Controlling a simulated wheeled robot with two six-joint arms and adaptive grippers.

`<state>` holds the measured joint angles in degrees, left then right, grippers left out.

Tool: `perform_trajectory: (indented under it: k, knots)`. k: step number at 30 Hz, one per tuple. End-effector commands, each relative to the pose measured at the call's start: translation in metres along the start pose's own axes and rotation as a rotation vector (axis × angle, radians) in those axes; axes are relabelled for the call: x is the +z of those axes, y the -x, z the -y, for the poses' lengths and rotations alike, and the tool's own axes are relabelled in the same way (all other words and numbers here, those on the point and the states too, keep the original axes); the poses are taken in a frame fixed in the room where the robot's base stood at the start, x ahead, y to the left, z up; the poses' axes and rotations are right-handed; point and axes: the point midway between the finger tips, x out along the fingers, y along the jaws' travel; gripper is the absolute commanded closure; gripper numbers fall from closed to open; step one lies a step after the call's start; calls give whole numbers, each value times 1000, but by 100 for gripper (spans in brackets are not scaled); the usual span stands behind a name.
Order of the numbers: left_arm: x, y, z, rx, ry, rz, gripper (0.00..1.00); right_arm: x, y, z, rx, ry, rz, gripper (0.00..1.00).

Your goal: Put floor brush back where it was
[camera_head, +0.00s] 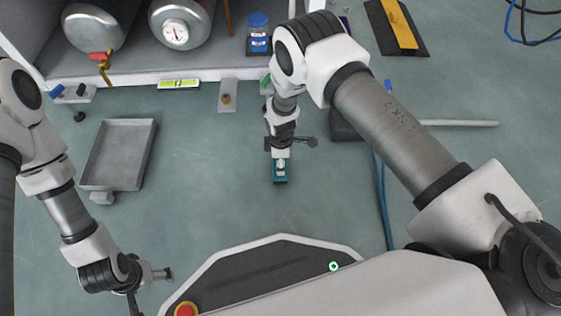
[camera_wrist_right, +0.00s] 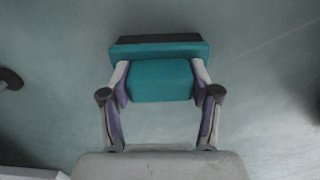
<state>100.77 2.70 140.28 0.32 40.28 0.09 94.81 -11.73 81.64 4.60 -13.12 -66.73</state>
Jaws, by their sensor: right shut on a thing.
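The floor brush (camera_wrist_right: 160,80) is a teal block with a dark strip along its far edge. In the right wrist view it sits between the two fingers of my right gripper (camera_wrist_right: 160,88), which is shut on it. In the head view the brush (camera_head: 280,172) shows small at the end of my right arm, above the green-grey floor; its exact height I cannot tell. My left gripper (camera_head: 150,283) is low at the left in the head view, away from the brush, and whether it is open or shut is unclear.
A grey metal tray (camera_head: 118,155) lies on the floor at the left. A white shelf edge (camera_head: 140,78) runs along the back, with metal tanks (camera_head: 180,22) and a blue-lidded jar (camera_head: 258,40). A blue cable (camera_head: 383,200) lies at the right. The floor around the brush is mostly clear.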

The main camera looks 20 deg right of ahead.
Motion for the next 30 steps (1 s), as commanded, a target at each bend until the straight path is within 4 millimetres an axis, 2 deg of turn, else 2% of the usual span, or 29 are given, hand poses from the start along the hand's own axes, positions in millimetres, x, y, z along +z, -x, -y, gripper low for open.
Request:
perform_trajectory:
  k: [3,4,6,18,23,30]
  knots:
    - [0,-2,0,0,-1,-1,13,0,-4,0,0,0,0,76]
    - [0,-2,0,0,-1,-1,13,0,-4,0,0,0,0,35]
    - [0,-2,0,0,-1,-1,13,0,-3,0,0,0,0,13]
    - [0,2,0,0,0,1,13,0,2,0,0,0,0,13]
    - [2,25,0,1,-1,6,13,0,32,0,1,1,0,13]
    - [4,72,-2,2,-10,12,13,0,96,0,1,0,0,13]
